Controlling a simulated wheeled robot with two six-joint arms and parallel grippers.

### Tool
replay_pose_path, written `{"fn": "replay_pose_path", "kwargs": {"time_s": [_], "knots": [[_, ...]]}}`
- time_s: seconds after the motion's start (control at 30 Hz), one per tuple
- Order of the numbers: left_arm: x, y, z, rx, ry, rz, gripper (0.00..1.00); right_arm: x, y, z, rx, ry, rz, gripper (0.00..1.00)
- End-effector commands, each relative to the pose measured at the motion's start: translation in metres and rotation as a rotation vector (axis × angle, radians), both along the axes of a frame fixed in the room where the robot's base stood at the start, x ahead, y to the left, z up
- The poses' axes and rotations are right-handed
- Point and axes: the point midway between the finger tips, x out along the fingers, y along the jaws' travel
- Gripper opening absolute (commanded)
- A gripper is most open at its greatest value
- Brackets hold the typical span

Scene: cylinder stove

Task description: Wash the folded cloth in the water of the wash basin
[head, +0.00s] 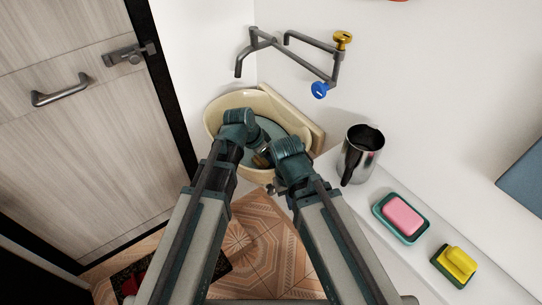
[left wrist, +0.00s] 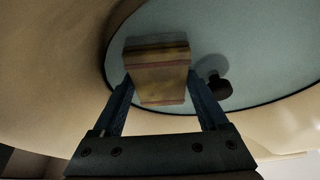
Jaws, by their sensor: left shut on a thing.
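The cream wash basin (head: 212,112) is on the wall, with grey-blue water (head: 290,127) in it. My left gripper (left wrist: 160,88) is shut on the folded cloth (left wrist: 160,66), a tan bundle with reddish stripes. The cloth is over the water inside the basin wall in the left wrist view; I cannot tell whether it touches the water. In the head view only a small brownish piece of the cloth (head: 261,161) shows between my wrists.
A wall tap (head: 262,40) with yellow and blue knobs hangs above the basin. On the right ledge stand a metal pitcher (head: 357,158), a pink soap in a green dish (head: 403,216) and a yellow-green sponge (head: 455,264). A dark round piece (left wrist: 217,86) lies in the basin. A door (head: 75,140) is at left.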

Motion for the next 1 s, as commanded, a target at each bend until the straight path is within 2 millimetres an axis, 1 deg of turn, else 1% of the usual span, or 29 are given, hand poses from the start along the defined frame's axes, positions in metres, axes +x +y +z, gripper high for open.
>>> {"fn": "replay_pose_path", "kwargs": {"time_s": [0.03,0.3,0.5,0.73,1.0], "knots": [[0.004,-0.004,0.0,0.0,-0.001,-0.002,0.32,0.0,0.0,0.0,0.0,0.0,0.0,0.0],[0.017,-0.021,0.0,-0.001,-0.002,-0.001,0.32,0.0,0.0,0.0,0.0,0.0,0.0,0.0],[0.02,-0.028,0.0,-0.002,-0.003,-0.001,0.32,0.0,0.0,0.0,0.0,0.0,0.0,0.0],[0.017,-0.025,0.0,-0.005,-0.002,0.0,0.32,0.0,0.0,0.0,0.0,0.0,0.0,0.0],[0.005,-0.009,0.0,-0.003,-0.001,0.001,0.32,0.0,0.0,0.0,0.0,0.0,0.0,0.0]]}}
